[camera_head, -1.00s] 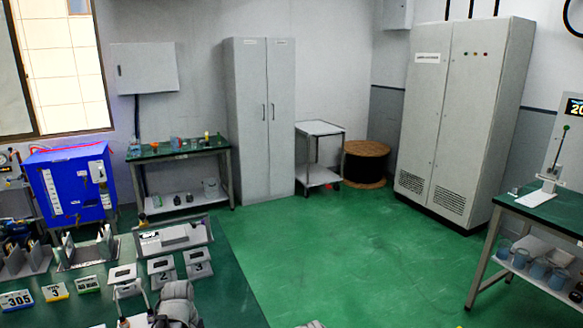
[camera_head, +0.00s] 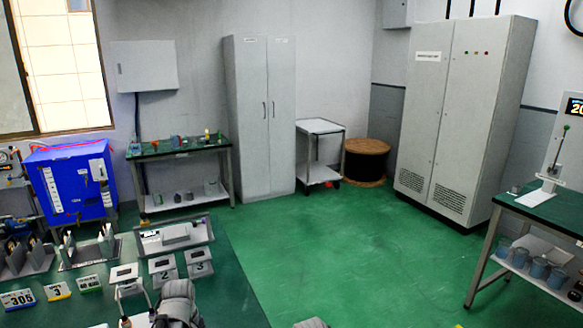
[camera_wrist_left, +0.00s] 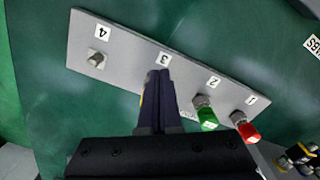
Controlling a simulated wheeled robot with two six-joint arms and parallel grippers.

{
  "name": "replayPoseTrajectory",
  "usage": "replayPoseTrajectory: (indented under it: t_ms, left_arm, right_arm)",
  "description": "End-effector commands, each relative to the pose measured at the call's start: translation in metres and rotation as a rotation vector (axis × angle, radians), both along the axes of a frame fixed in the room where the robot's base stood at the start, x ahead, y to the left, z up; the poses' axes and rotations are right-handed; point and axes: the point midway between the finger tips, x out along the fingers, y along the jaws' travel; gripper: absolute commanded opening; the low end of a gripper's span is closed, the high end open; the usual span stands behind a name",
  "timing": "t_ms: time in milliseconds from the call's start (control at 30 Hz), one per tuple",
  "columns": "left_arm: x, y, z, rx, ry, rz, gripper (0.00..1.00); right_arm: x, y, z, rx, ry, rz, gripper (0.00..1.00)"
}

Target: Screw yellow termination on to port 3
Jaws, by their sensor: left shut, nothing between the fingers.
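In the left wrist view a grey port plate (camera_wrist_left: 128,35) lies on the green surface, with labels 4, 3, 2 and 1 from left to right. Port 4 (camera_wrist_left: 96,58) is a bare metal connector. A green termination (camera_wrist_left: 206,116) is at port 2 and a red one (camera_wrist_left: 244,128) at port 1. My left gripper (camera_wrist_left: 158,78) is shut and empty, with its fingertips just below label 3, hiding port 3. A thin yellow edge (camera_wrist_left: 142,95) shows left of the fingers; I cannot tell if it is the yellow termination. My right gripper is not in view.
In the head view my left arm reaches over the green table. A grey tray (camera_head: 150,246) and stands numbered 2 (camera_head: 164,273) and 3 (camera_head: 199,266) are beyond it. A blue box (camera_head: 70,185) stands at far left. The floor (camera_head: 330,250) to the right is clear.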

Motion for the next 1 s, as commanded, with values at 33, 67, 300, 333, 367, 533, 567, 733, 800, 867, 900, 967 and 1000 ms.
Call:
replayPoseTrajectory:
  t_ms: [33, 67, 300, 333, 367, 533, 567, 733, 800, 867, 900, 967, 1000]
  left_arm:
    - [0.0, 0.0, 0.012, -0.001, 0.001, 0.0, 0.0]
    - [0.0, 0.0, 0.016, -0.001, 0.001, -0.001, 0.0]
    - [0.0, -0.001, 0.044, -0.001, 0.001, -0.001, 0.0]
    - [0.0, -0.001, 0.046, -0.001, 0.001, -0.001, 0.0]
    - [0.0, -0.001, 0.049, -0.001, 0.001, -0.001, 0.0]
    - [0.0, -0.001, 0.049, -0.001, 0.0, -0.001, 0.0]
    - [0.0, -0.001, 0.048, -0.001, 0.001, -0.001, 0.0]
    - [0.002, -0.001, 0.049, -0.002, 0.0, -0.002, 0.0]
    - [0.008, -0.004, 0.053, -0.002, 0.0, -0.003, 0.0]
    - [0.015, -0.008, 0.057, -0.002, 0.0, -0.004, 0.0]
    - [0.02, -0.011, 0.06, -0.002, 0.0, -0.004, 0.0]
    - [0.023, -0.014, 0.06, -0.002, 0.0, -0.002, 0.0]
    - [0.022, -0.014, 0.059, -0.002, 0.001, -0.001, 0.0]
  right_arm:
    - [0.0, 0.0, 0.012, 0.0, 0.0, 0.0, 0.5]
    - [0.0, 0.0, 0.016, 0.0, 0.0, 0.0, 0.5]
    - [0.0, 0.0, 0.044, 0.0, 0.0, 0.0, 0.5]
    - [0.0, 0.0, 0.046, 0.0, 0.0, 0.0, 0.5]
    - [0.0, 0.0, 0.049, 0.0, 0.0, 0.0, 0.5]
    - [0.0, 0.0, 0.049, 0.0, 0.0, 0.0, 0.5]
    - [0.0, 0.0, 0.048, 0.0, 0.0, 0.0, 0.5]
    - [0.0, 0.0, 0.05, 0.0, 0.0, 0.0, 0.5]
    - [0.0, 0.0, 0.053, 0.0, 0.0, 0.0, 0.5]
    - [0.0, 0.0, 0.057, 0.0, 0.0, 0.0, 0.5]
    - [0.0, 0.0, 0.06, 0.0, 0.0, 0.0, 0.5]
    - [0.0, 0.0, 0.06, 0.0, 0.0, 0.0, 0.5]
    - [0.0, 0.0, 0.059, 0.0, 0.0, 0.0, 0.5]
